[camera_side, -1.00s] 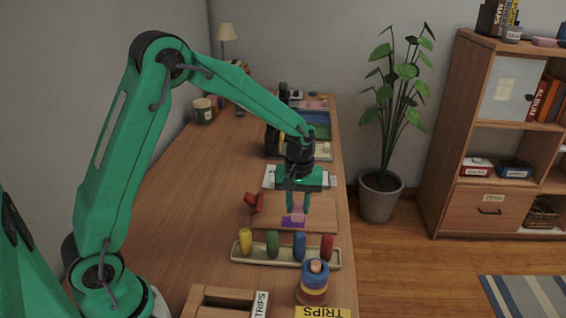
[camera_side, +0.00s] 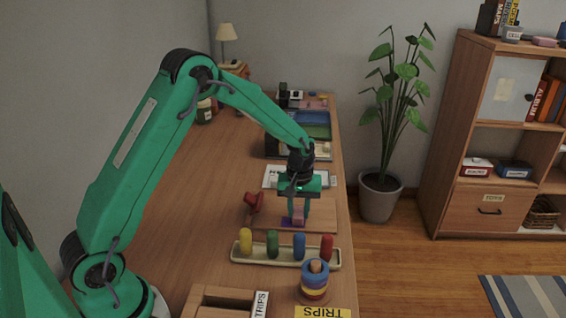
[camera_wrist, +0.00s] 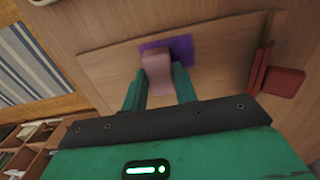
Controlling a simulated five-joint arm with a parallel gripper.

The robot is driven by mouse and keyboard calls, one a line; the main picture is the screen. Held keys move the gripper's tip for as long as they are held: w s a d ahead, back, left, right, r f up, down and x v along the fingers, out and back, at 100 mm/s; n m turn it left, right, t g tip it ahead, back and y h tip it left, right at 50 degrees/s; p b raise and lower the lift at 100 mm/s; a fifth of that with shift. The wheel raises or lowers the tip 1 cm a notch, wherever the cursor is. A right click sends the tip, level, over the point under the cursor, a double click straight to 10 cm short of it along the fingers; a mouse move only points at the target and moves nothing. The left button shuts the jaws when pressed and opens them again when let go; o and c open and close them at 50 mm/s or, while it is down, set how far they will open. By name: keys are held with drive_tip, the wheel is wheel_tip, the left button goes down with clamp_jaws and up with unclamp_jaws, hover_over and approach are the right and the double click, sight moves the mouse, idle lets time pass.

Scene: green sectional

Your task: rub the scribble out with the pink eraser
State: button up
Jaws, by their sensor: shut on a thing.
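The pink eraser (camera_wrist: 157,74) is held between the two fingers of my gripper (camera_wrist: 160,90) in the wrist view. In the side view my gripper (camera_side: 298,214) points down, shut on the eraser (camera_side: 298,212), over the wooden board (camera_side: 322,214). The purple scribble (camera_wrist: 181,48) is a solid-looking patch on the board, partly hidden by the eraser; a bit of it shows in the side view (camera_side: 286,222). The eraser is at or just above the patch; I cannot tell whether it touches.
A red object (camera_side: 254,202) lies at the board's left edge. A tray with several coloured pegs (camera_side: 286,256) stands in front of the board, with a ring stacker (camera_side: 315,282) nearer. A white sheet (camera_side: 270,178) lies behind. The table's left side is mostly clear.

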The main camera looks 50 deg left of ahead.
drive_tip(key=shift+w+a, duration=0.6)
drive_tip(key=shift+s+a, duration=0.4)
drive_tip(key=shift+a, duration=0.15)
drive_tip(key=shift+s+d, duration=2.2)
drive_tip(key=shift+d, duration=0.05)
drive_tip(key=shift+s+a, duration=0.45)
drive_tip(key=shift+s, duration=0.05)
drive_tip(key=shift+w+a, duration=2.2)
drive_tip(key=shift+w, duration=0.1)
wheel_tip(320, 180, up, 8)
drive_tip(key=shift+s+d+r, duration=0.1)
drive_tip(key=shift+r, duration=0.1)
